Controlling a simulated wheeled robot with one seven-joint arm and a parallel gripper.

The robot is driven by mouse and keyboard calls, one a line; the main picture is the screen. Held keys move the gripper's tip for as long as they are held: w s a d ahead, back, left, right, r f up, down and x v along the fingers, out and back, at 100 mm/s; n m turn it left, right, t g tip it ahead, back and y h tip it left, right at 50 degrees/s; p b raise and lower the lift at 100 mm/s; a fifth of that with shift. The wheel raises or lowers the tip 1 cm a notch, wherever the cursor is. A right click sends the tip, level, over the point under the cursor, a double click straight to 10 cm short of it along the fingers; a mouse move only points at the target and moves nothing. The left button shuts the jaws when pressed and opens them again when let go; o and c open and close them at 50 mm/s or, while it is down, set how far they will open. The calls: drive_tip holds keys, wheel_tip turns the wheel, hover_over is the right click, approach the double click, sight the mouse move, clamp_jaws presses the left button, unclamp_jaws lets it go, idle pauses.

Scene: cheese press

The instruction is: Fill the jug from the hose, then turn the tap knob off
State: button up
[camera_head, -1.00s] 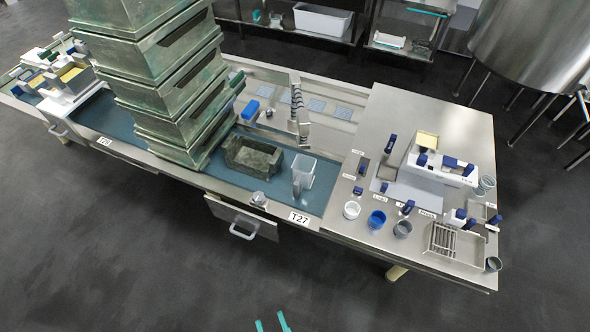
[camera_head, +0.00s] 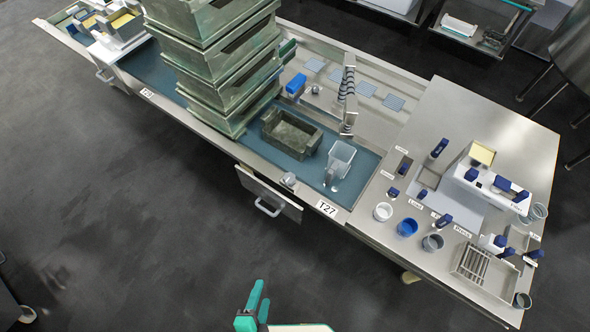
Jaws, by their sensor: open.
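The jug (camera_head: 341,157), a clear pale container with its handle toward the front, stands on the blue work surface near the T27 label. The hose (camera_head: 348,98), grey and ribbed, hangs behind the jug; I cannot tell whether water runs from it. A small metallic knob (camera_head: 289,180) sits at the counter's front edge, left of the jug; I cannot tell whether it is the tap knob or how it is turned. My gripper (camera_head: 256,300), with teal fingers, is at the bottom of the view, open and empty, well apart from the counter.
A tall stack of green crates (camera_head: 220,70) stands left of the jug. A dark green box (camera_head: 291,133) sits between. A drawer front (camera_head: 268,195) with a handle sticks out below the counter. Cups and press parts crowd the steel top (camera_head: 465,110) at right. Floor in front is clear.

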drive_tip(key=w+a+f+m+t+y, duration=0.1)
drive_tip(key=w+a+f+m, duration=0.2)
drive_tip(key=w+a+m, duration=0.45)
drive_tip(key=m+t+h, duration=0.4)
drive_tip(key=m+h, duration=0.6)
drive_tip(key=m, duration=0.9)
approach(286, 183)
drive_tip(key=x, duration=0.5)
drive_tip(key=shift+w+r, duration=0.1)
drive_tip(key=shift+w+d, duration=0.15)
drive_tip(key=shift+d, duration=0.1)
drive_tip(key=x, duration=1)
drive_tip(key=shift+w+f, duration=0.25)
drive_tip(key=shift+w, duration=0.1)
drive_tip(key=c, duration=1)
drive_tip(key=shift+a, duration=0.1)
